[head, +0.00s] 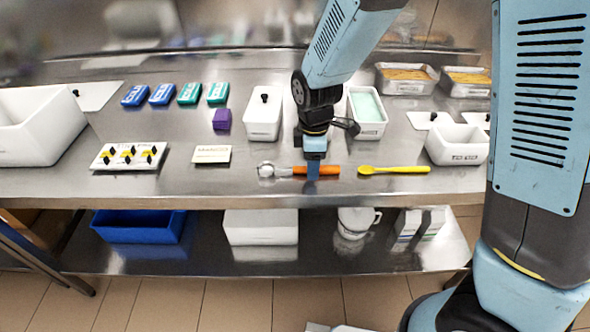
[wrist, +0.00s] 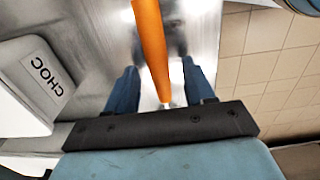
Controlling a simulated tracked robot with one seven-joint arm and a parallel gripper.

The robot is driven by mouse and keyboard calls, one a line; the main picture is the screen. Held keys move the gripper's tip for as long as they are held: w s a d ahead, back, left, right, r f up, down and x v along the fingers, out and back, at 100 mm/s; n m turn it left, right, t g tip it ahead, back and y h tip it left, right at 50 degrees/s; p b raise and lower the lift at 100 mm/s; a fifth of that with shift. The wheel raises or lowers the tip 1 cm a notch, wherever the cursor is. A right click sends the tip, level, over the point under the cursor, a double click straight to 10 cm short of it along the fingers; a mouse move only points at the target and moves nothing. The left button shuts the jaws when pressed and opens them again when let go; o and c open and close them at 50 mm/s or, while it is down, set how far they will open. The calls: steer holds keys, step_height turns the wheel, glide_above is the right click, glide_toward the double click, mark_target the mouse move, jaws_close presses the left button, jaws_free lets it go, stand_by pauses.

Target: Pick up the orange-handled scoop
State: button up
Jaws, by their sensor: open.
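The orange-handled scoop (head: 328,170) lies on the steel table near its front edge, with its metal bowl end (head: 266,170) to the left. My gripper (head: 313,172) is over the handle in the head view and hides part of it. In the wrist view the orange handle (wrist: 150,45) runs between the two blue fingers of my open gripper (wrist: 160,88), with a gap on each side. The scoop's bowl is outside the wrist view.
A yellow spoon (head: 394,170) lies just right of the scoop. A small label card (head: 211,154) and a white tray with yellow and black pieces (head: 104,160) are to the left. White tubs (head: 263,128) stand behind. A white box marked CHOC (wrist: 15,100) shows in the wrist view.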

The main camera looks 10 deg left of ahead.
steer(key=shift+f, duration=0.45)
steer(key=shift+c, duration=0.4)
jaws_close()
